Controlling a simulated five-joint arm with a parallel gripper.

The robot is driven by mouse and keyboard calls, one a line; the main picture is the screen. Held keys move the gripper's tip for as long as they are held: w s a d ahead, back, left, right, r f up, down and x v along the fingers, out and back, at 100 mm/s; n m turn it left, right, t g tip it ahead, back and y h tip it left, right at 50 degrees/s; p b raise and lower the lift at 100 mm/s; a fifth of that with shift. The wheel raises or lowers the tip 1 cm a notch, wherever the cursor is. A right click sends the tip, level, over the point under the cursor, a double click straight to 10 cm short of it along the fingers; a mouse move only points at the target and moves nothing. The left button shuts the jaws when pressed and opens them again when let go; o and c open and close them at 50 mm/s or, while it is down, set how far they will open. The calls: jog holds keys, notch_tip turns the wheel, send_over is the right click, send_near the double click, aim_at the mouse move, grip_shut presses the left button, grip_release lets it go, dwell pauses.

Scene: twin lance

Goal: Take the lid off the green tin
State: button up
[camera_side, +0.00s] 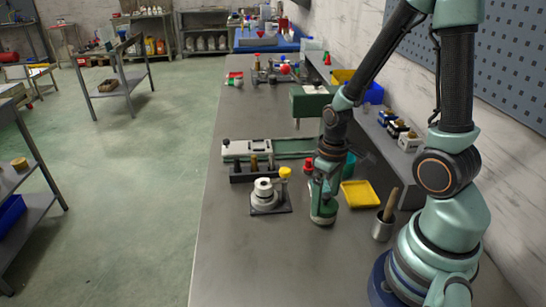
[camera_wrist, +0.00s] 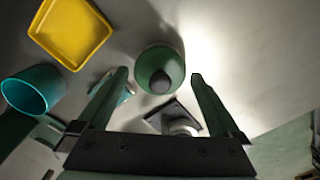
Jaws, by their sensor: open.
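The green tin (camera_side: 323,214) stands upright on the grey bench, just below my gripper (camera_side: 322,196) in the side view. In the wrist view its round green lid (camera_wrist: 152,55) has a dark knob (camera_wrist: 160,82) and is seen from above. The lid appears to be on the tin. My gripper (camera_wrist: 159,76) is open, with one finger on each side of the knob in the picture and nothing held. I cannot tell whether the fingertips touch the lid. My wrist partly hides the tin's top in the side view.
A yellow tray (camera_side: 360,194) lies right of the tin, and a metal cup (camera_side: 383,229) with a wooden handle in it stands nearer my base. A fixture with a white round part (camera_side: 264,196) stands left. A teal cup (camera_wrist: 33,92) is close by. The front bench is clear.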

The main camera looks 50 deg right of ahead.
jog(key=c, duration=1.2)
jog(key=shift+o, duration=0.2)
jog(key=shift+r, duration=0.1)
